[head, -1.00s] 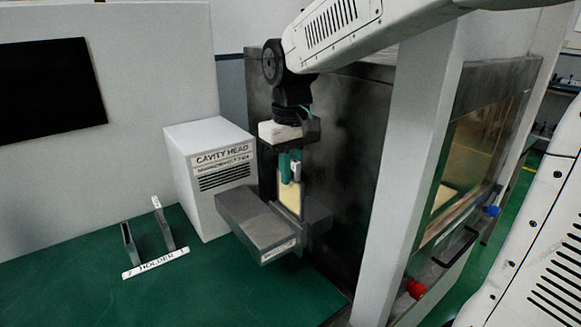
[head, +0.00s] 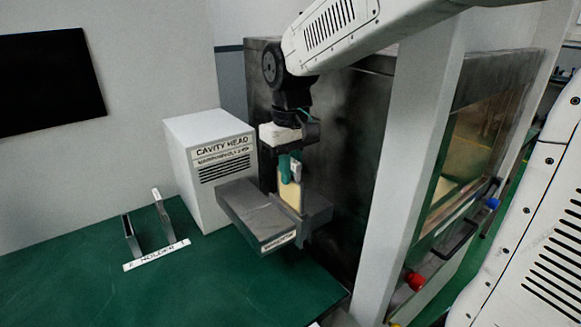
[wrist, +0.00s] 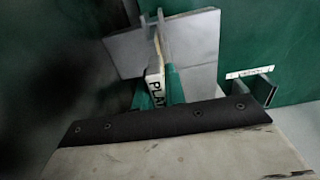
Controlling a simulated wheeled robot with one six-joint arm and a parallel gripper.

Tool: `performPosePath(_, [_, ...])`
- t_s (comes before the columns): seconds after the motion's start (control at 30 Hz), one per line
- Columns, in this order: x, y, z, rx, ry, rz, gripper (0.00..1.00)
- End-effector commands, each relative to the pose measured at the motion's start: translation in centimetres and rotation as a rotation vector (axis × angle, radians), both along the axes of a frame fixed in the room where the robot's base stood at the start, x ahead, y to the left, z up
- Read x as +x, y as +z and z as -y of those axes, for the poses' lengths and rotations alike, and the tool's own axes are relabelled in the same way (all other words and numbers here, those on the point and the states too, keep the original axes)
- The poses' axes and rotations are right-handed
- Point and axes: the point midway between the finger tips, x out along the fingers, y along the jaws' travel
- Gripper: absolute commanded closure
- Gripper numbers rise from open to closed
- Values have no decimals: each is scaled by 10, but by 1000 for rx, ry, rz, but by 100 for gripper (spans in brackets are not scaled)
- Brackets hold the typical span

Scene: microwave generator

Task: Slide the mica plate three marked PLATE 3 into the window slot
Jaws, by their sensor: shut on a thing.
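My gripper (head: 290,170) points down with its teal fingers shut on the top of a thin tan plate (head: 289,196). The plate stands upright at the window slot in the grey block (head: 249,213), and its lower part is hidden behind the slot's front edge. I cannot tell how deep it sits. In the wrist view my gripper (wrist: 158,95) holds the plate by a white tab (wrist: 155,82).
A white CAVITY HEAD box (head: 207,175) stands left of the slot. A plate holder (head: 132,235) with two grey uprights stands on the green bench (head: 80,285) at left. A dark cabinet (head: 345,150) rises close to the right of my gripper.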

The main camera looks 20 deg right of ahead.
Motion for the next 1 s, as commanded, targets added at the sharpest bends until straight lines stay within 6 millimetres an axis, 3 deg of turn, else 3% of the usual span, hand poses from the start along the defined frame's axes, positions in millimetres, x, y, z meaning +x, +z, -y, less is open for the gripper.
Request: performPosePath(1.0, [0, -20, 0, 0, 0, -1, 100])
